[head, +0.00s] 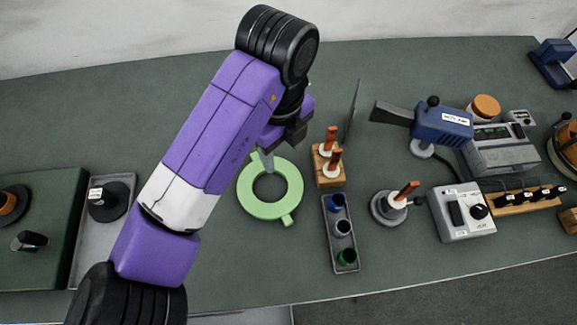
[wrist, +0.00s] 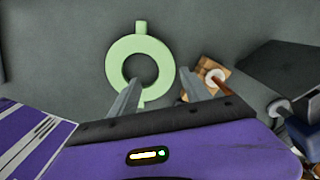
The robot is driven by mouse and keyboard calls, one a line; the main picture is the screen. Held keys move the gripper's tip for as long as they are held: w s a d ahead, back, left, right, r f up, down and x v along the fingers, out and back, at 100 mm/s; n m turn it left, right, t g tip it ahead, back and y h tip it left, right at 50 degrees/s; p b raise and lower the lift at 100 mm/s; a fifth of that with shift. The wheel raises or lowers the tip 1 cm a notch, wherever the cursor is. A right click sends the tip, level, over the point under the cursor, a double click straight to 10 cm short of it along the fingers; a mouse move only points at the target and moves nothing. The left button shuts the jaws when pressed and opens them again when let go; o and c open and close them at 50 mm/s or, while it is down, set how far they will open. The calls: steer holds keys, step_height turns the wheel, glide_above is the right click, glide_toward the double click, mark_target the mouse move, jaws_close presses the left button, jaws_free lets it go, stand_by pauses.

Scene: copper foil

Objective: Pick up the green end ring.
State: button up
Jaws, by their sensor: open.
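A flat, light green ring (head: 291,184) with small tabs lies on the dark grey-green bench, and it shows in the wrist view (wrist: 163,68). A much smaller dark green ring-like piece (head: 347,257) sits at the near end of a narrow grey tray (head: 329,221). I cannot tell from looks alone which is the end ring. My gripper (wrist: 161,78) is open and empty, over the light green ring's side nearest the wooden block. One finger overlaps the ring in the wrist view; the other shows beside it, near the block. The head view shows a finger (head: 267,160) at the ring's far edge; contact is unclear.
A wooden block (head: 331,180) with orange-topped pegs stands close beside the light green ring, with a thin dark upright panel (head: 352,112) behind it. The tray also holds a blue piece (head: 336,201) and a grey piece (head: 342,227).

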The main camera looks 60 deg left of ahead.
mark_target(285, 168)
steer(key=shift+w+f, duration=0.2)
steer(key=shift+w, duration=0.05)
steer(key=shift+f, duration=0.35)
steer(key=shift+w+a+f+p, duration=0.15)
steer(key=shift+f+p, duration=0.2)
steer(key=shift+f, duration=1.35)
steer(key=shift+w+a+f+p, duration=0.1)
steer(key=shift+f+p, duration=0.25)
steer(key=shift+f, duration=1.3)
steer(key=shift+c, duration=0.3)
jaws_close()
